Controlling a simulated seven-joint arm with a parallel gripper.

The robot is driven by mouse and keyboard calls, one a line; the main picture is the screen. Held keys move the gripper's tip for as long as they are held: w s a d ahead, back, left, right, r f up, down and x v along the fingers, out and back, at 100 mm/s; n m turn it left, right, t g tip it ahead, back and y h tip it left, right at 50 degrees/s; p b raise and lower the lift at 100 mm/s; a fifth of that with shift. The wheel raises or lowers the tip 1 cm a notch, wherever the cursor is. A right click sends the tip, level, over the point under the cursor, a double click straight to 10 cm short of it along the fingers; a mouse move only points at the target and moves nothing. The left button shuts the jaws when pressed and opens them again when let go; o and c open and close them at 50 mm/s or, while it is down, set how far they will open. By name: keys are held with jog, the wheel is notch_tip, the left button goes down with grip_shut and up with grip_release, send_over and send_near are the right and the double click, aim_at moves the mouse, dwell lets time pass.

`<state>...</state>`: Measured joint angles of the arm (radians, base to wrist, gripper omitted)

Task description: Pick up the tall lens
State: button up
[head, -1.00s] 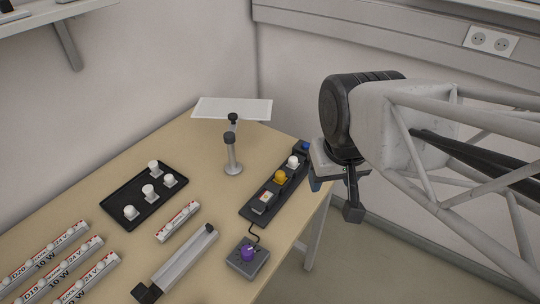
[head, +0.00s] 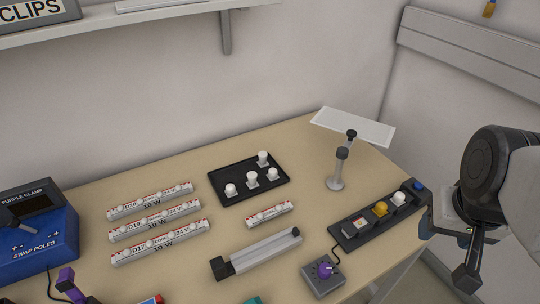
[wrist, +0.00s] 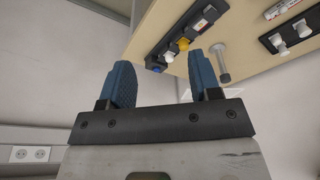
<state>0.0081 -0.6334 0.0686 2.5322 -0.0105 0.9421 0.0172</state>
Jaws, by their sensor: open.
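Several white lenses stand on a black tray (head: 222,181) at the back middle of the table. They are a front-left lens (head: 230,190), a middle lens (head: 252,179), a right lens (head: 272,175) and a back lens (head: 262,158). They differ little in height here, and I cannot surely tell which is the tall lens.
A black strip (head: 345,235) with a yellow and a white cap lies near the right edge. A grey post (head: 338,170) stands behind it, near a white panel (head: 355,126). Labelled bars (head: 160,240), a grey fixture (head: 262,252) and a purple-knob box (head: 322,285) lie in front.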

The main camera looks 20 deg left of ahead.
jog(key=shift+o, duration=0.5)
jog(key=w+a+n, duration=0.3)
jog(key=w+a, duration=0.5)
jog(key=w, duration=0.2)
jog(key=n+g+y, duration=0.1)
jog(key=n+g, duration=0.1)
jog(key=n, duration=0.6)
send_over(253, 177)
notch_tip(253, 177, down, 17)
jog(key=shift+w+r, duration=0.1)
jog(key=shift+r, duration=0.05)
